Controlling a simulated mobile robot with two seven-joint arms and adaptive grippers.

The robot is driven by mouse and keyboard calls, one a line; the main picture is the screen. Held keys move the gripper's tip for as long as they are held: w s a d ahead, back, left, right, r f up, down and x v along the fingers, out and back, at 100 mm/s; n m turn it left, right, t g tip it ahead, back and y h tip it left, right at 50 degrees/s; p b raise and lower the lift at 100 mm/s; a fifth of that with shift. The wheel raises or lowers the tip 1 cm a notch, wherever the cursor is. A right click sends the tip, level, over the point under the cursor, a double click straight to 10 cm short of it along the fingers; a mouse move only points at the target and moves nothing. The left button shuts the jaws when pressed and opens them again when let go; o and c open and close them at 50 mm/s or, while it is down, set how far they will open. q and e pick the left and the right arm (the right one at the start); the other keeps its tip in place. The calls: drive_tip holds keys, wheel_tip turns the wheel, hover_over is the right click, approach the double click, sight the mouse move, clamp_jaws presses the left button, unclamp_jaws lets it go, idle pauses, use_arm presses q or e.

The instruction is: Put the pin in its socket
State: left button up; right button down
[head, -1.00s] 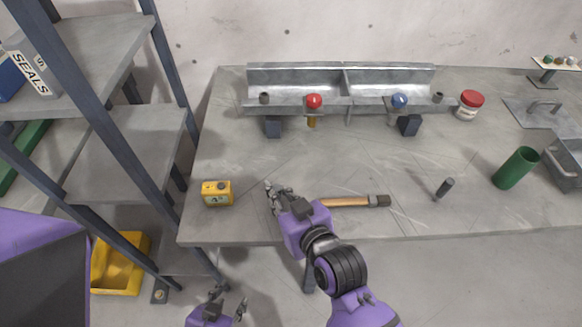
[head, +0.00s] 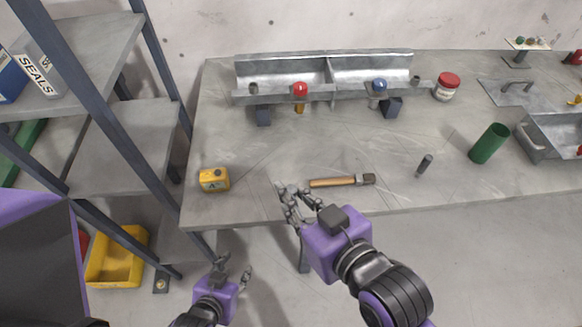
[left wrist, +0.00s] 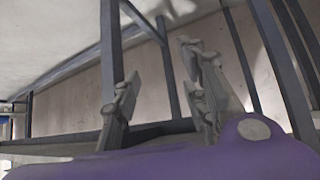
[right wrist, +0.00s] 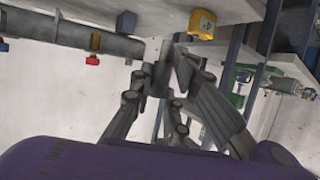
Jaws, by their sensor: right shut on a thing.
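My right gripper (head: 291,190) is over the front edge of the table, left of a hammer. Its fingers are closed on a small grey piece (right wrist: 160,78) seen between them in the right wrist view; the fingers partly hide it and I cannot tell for sure that it is the pin. A dark grey pin-like cylinder (head: 424,165) stands on the table to the right, apart from both grippers. The metal trough (head: 370,72) at the back has small dark round collars (head: 253,89); I cannot tell which is the socket. My left gripper (head: 234,268) is open and empty, in front of the table.
The hammer (head: 335,181), a yellow box (head: 213,180), a green cylinder (head: 489,144) and a red-lidded jar (head: 447,86) are on the table. Red (head: 300,89) and blue (head: 380,85) knobs sit at the trough. A shelf rack (head: 120,140) stands left.

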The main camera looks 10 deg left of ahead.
drive_tip(key=w+d+f+m+t+h, duration=0.2)
drive_tip(key=w+d+m+t+h, duration=0.15)
drive_tip(key=w+d, duration=0.55)
drive_tip(key=w+d+r+m+h, duration=0.2)
drive_tip(key=w+d+r, duration=0.2)
drive_tip(key=d, duration=0.2)
drive_tip(key=w+d+r+m+h, duration=0.3)
drive_tip(key=w+d+r, duration=0.1)
drive_tip(key=d, duration=0.3)
drive_tip(key=shift+w+r+h, duration=0.3)
drive_tip(key=shift+w+h, duration=0.05)
drive_tip(key=shift+w, duration=0.2)
